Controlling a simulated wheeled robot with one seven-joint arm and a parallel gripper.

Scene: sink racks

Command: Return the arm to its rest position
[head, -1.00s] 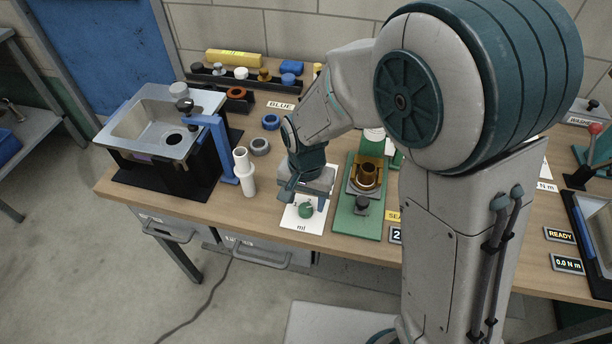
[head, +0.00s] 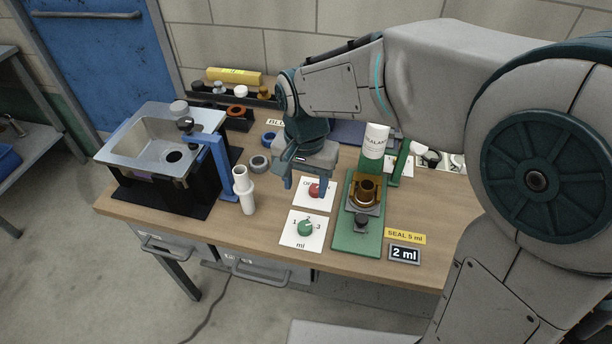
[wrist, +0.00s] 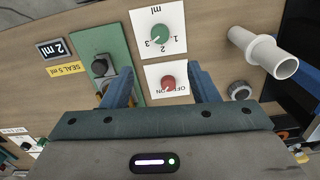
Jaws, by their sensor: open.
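My gripper (head: 305,186) is open and empty above the workbench (head: 275,205), with its blue fingers pointing down. In the head view it hangs at the red knob (head: 314,190) on its white OFF/ON card, partly covering the card. The green knob (head: 305,228) on the card marked 1, 2, 3 and ml is nearer the front edge, apart from the fingers. My arm reaches in from the right.
A metal sink (head: 155,130) on a black stand is at the left, with a blue bracket (head: 218,160). The green dispenser base (head: 355,228) and a 2 ml display (head: 404,254) are on the right. Bare bench lies along the front.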

